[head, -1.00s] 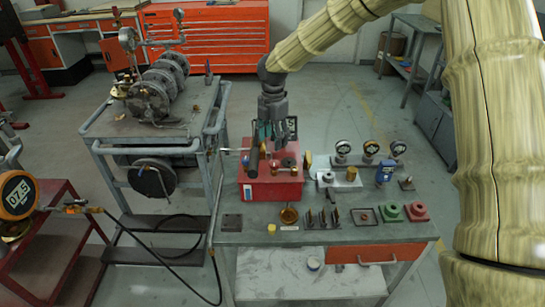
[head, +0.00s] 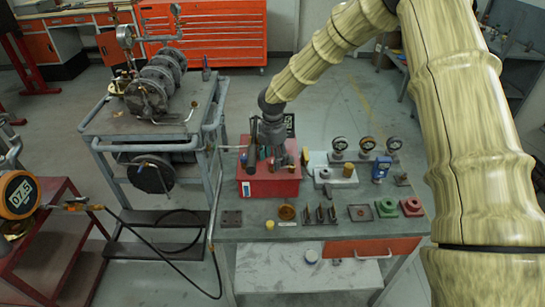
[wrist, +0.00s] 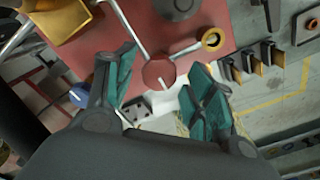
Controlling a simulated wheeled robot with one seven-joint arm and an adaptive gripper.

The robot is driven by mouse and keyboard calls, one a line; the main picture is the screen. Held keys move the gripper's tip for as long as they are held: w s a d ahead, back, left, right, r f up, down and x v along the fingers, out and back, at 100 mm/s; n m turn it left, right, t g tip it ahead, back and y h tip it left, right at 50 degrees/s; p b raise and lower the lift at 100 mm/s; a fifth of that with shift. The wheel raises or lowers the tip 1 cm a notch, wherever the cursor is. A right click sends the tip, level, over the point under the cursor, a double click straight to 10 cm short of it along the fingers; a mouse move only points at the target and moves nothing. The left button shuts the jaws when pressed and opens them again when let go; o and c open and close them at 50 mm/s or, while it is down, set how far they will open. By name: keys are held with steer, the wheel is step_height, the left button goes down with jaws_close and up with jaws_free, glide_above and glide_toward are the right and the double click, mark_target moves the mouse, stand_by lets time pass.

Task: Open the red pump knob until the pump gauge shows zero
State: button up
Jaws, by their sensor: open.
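The red pump box (head: 268,187) stands on the grey bench, with my gripper (head: 270,160) above its top. In the wrist view my gripper (wrist: 163,65) is open, with teal pads apart and nothing held. A small round red knob (wrist: 158,73) shows between the pads; I cannot tell whether they touch it. The knob is hidden in the head view by the gripper. A digital gauge (head: 19,195) in an orange housing stands at the far left; its digits are tilted and hard to read, and I cannot tell whether it is the pump's.
A metal rod with a brass ring (wrist: 213,40) sits beside the knob. Three dial gauges (head: 366,145), a blue device (head: 381,169) and several small fittings stand right of the box. A valve cart (head: 150,110) stands to the left.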

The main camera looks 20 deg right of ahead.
steer(key=c, duration=1)
steer(key=shift+n, duration=0.4)
steer(key=n+p, duration=0.2)
steer(key=n, duration=0.2)
steer(key=shift+n, duration=0.3)
steer(key=n+p, duration=0.1)
steer(key=n, duration=0.4)
steer(key=shift+p, duration=0.4)
steer(key=n+p, duration=0.1)
steer(key=n, duration=0.4)
steer(key=shift+r+n+p, duration=0.1)
steer(key=shift+n+p, duration=0.3)
steer(key=n+p, duration=0.2)
steer(key=p, duration=0.1)
steer(key=shift+n, duration=0.4)
steer(key=shift+w+n+p, duration=0.1)
steer(key=shift+n+p, duration=0.3)
